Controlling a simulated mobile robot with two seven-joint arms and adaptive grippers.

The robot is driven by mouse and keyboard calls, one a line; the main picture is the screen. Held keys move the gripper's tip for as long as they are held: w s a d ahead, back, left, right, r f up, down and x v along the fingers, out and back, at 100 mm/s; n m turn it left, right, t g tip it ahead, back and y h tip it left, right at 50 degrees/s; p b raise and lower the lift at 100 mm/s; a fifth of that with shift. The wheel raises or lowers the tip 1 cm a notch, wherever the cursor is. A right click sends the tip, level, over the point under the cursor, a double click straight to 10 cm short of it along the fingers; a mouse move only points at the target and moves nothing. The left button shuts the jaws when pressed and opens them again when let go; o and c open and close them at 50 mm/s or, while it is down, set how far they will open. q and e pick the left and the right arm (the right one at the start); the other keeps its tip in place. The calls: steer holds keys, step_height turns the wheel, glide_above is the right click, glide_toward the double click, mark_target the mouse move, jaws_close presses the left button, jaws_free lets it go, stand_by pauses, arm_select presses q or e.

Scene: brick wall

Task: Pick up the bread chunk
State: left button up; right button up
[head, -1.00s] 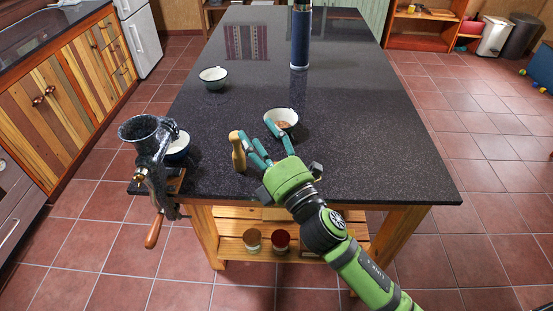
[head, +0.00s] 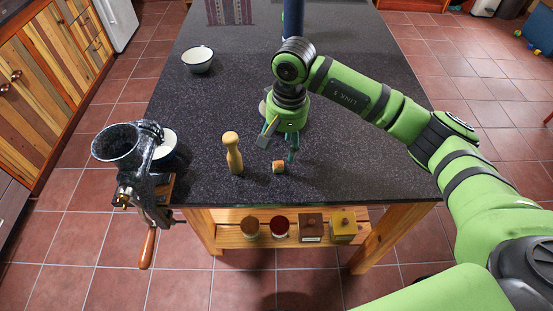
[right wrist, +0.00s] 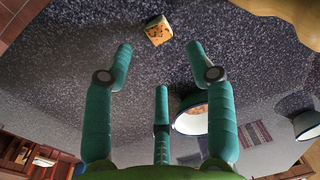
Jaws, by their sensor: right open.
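The bread chunk (head: 279,167) is a small tan cube on the dark speckled countertop, near its front edge. My right gripper (head: 280,148) points down at the counter just behind the chunk, its teal fingers spread and empty. In the right wrist view the bread chunk (right wrist: 158,30) lies beyond the open fingertips, roughly centred between the two outer fingers, with a gap to each. The chunk's top looks browned and speckled. My left gripper is in neither view.
A wooden pestle-like piece (head: 233,153) stands left of the chunk. A dark grinder (head: 125,150) is clamped at the left edge beside a bowl (head: 165,143). Another white bowl (head: 197,60) stands farther back. A bowl with brown contents (right wrist: 190,115) shows in the wrist view.

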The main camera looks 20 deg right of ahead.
mark_target(278, 169)
steer(key=shift+s+a+f+p, duration=0.15)
steer(key=shift+s+f+p, duration=0.1)
steer(key=shift+f+p, duration=0.4)
steer(key=f+p, duration=0.1)
steer(key=f, duration=0.2)
steer(key=f+p, duration=0.1)
steer(key=shift+a+f+p, duration=0.25)
steer(key=shift+a+p, duration=0.05)
steer(key=shift+p, duration=0.05)
steer(key=shift+f, duration=0.25)
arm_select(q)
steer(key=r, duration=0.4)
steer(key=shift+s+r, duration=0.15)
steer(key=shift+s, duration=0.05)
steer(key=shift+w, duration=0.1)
arm_select(e)
steer(key=c, duration=0.7)
